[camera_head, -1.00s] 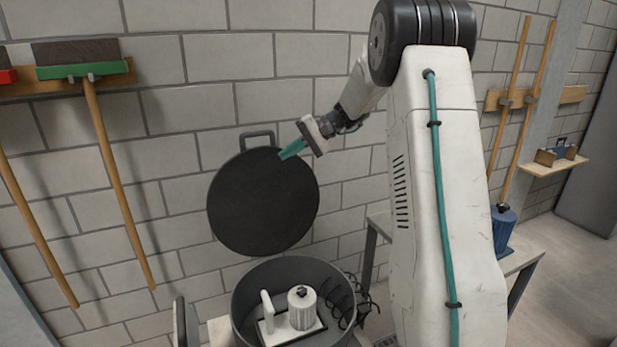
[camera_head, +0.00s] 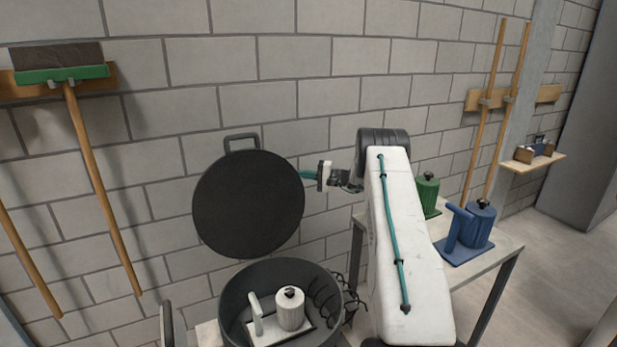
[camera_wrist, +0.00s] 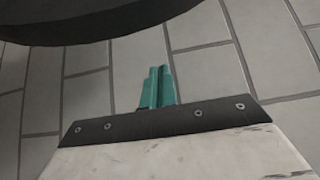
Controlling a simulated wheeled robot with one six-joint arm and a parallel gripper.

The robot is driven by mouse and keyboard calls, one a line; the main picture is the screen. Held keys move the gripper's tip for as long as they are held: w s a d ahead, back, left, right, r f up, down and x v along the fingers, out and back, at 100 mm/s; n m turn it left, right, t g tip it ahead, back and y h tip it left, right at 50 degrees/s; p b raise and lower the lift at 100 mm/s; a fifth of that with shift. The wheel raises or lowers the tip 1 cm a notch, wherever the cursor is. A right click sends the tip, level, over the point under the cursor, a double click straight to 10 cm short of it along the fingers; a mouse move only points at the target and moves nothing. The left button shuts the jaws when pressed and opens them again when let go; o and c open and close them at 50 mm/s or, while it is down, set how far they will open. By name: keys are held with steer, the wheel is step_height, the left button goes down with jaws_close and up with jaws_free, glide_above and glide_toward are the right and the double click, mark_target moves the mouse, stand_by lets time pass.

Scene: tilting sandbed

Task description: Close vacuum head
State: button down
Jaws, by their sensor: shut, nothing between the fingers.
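The vacuum head is a round dark lid (camera_head: 248,205) with a handle (camera_head: 242,142) on its upper edge. It stands open, upright above and behind the dark round drum (camera_head: 232,300). My gripper (camera_head: 304,174) is shut and empty. Its teal fingers are at the right edge of the lid, partly hidden behind it or touching it; I cannot tell which. In the wrist view the teal fingers (camera_wrist: 157,87) are together, pointing at the block wall, with the dark lid (camera_wrist: 90,22) at the upper left.
Inside the drum stand a white canister (camera_head: 290,310) and a white handle piece (camera_head: 256,315). A coiled black hose (camera_head: 350,300) hangs at the drum's right. A table (camera_head: 505,250) with blue (camera_head: 478,225) and green (camera_head: 427,195) canisters stands right. Brooms (camera_head: 105,190) hang left.

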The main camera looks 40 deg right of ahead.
steer(key=shift+w+a, duration=0.2)
steer(key=shift+a, duration=0.7)
steer(key=shift+w+a, duration=0.15)
steer(key=shift+a, duration=0.8)
steer(key=shift+w+a, duration=0.2)
steer(key=shift+a, duration=0.7)
